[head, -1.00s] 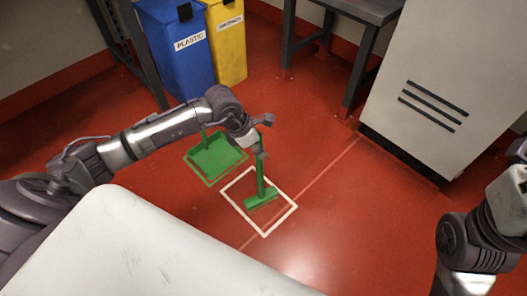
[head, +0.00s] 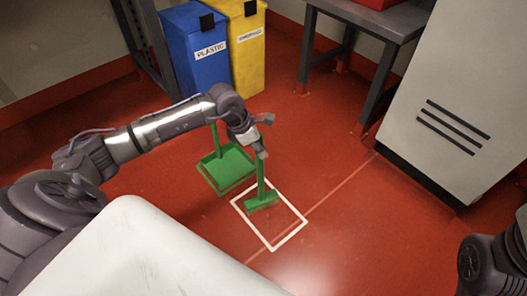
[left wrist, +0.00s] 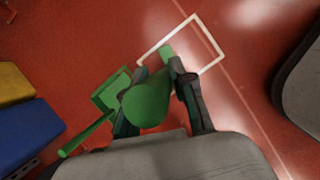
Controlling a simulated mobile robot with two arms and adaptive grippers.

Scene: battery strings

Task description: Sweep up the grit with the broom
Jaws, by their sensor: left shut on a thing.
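My left gripper (head: 258,146) is shut on the handle of the green broom (head: 262,200), which stands nearly upright, head down. The broom head is over the upper part of a white outlined square (head: 289,236) on the red floor; I cannot tell if it touches the floor. In the left wrist view the handle end of the broom (left wrist: 148,103) fills the space between the fingers of my left gripper (left wrist: 160,72). A green dustpan (head: 228,167) with an upright handle sits in a green outline left of the broom. I cannot make out any grit. My right gripper is out of view.
A blue plastic bin (head: 197,52) and a yellow bin (head: 246,50) stand at the back. A grey table (head: 372,18) is at the back right, beside a large pale cabinet (head: 450,100). The floor right of the white square is clear.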

